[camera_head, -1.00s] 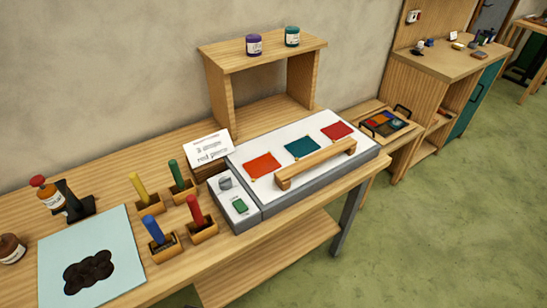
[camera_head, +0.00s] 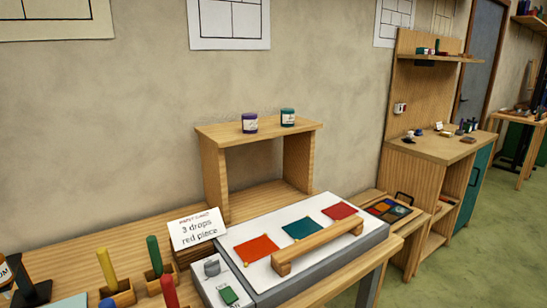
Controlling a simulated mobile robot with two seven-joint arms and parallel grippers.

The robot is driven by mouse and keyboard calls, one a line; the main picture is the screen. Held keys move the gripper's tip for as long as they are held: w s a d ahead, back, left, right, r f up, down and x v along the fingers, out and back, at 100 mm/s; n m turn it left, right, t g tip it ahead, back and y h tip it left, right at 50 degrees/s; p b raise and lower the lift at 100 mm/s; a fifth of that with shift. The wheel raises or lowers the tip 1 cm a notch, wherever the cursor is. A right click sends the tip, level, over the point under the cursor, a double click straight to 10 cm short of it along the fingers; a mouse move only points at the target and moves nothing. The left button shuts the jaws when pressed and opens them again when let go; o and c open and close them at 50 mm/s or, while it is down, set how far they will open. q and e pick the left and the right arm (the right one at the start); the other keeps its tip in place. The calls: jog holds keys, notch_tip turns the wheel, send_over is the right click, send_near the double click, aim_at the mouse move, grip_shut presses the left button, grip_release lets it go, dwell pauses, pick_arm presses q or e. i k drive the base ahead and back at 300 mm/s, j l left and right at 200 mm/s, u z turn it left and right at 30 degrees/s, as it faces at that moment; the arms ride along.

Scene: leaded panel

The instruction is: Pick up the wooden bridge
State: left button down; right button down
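The wooden bridge (camera_head: 318,246) is a long light-wood bar with a short foot at each end. It stands on the white top of a grey light-box-like unit (camera_head: 254,282), along its front side. Behind it on the white surface lie an orange-red square (camera_head: 256,249), a teal square (camera_head: 299,228) and a red square (camera_head: 340,210). Neither of my grippers shows in the head view.
A card (camera_head: 197,230) reading "3 drops red piece" leans left of the unit. A wooden shelf (camera_head: 213,137) with two jars stands behind. Coloured sticks in holders (camera_head: 123,297) stand at lower left. A tray of coloured pieces (camera_head: 390,209) is at right.

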aim_at(280, 260)
jog(key=i+l+u, duration=0.2)
jog(key=u, duration=0.3)
jog(key=i+l+u, duration=0.1)
jog(key=l+u, duration=0.25)
jog(key=u, duration=0.15)
jog(key=l+u, duration=0.35)
jog(key=u, duration=0.15)
jog(key=i+l, duration=0.05)
